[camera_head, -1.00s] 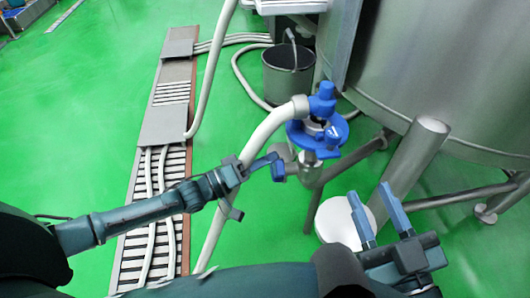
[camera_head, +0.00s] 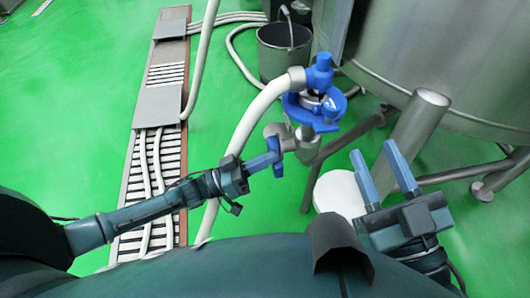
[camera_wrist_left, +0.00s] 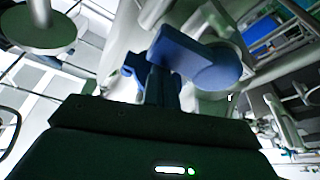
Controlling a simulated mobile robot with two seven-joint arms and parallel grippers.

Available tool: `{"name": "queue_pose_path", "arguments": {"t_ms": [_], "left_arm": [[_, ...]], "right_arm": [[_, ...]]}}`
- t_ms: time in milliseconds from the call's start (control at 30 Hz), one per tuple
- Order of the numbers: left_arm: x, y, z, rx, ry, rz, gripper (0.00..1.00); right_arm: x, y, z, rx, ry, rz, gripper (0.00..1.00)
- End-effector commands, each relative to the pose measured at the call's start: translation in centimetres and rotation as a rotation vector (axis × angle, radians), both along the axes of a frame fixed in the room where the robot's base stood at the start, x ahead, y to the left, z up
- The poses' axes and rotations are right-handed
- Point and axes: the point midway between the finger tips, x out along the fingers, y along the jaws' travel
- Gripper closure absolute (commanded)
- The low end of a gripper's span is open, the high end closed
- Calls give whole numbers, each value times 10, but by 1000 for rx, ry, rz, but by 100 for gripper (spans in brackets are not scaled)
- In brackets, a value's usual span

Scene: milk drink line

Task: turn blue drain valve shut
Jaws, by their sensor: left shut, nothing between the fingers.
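The blue drain valve handle (camera_head: 276,158) stands roughly upright on the metal outlet pipe, just left of the pipe's vertical stub. My left gripper (camera_head: 264,162) is shut with nothing between its fingers. Its fingertips are at the left side of the handle, touching or very close. In the left wrist view, the handle (camera_wrist_left: 195,57) lies across and beyond the shut blue fingers (camera_wrist_left: 158,88); whether they touch is unclear. My right gripper (camera_head: 386,172) is open and empty, at the right, apart from the valve.
A blue round fitting (camera_head: 316,112) with a pale hose (camera_head: 262,112) sits above the valve. A steel tank (camera_head: 440,60) and slanted leg (camera_head: 415,135) stand to the right. A bucket (camera_head: 284,50) is behind. Green floor (camera_head: 80,130) is open at left.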

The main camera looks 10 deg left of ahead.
Motion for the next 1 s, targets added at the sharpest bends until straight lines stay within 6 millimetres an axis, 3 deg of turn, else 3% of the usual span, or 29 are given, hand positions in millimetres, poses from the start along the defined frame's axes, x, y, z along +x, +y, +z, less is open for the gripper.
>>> {"name": "queue_pose_path", "arguments": {"t_ms": [800, 1000], "left_arm": [[-4, -2, -10, 2, 6, -1, 100], [-4, -3, -2, 2, 6, -1, 100]], "right_arm": [[-2, 0, -7, 0, 27, -3, 64], [-1, 0, 0, -2, 26, -3, 64]]}}
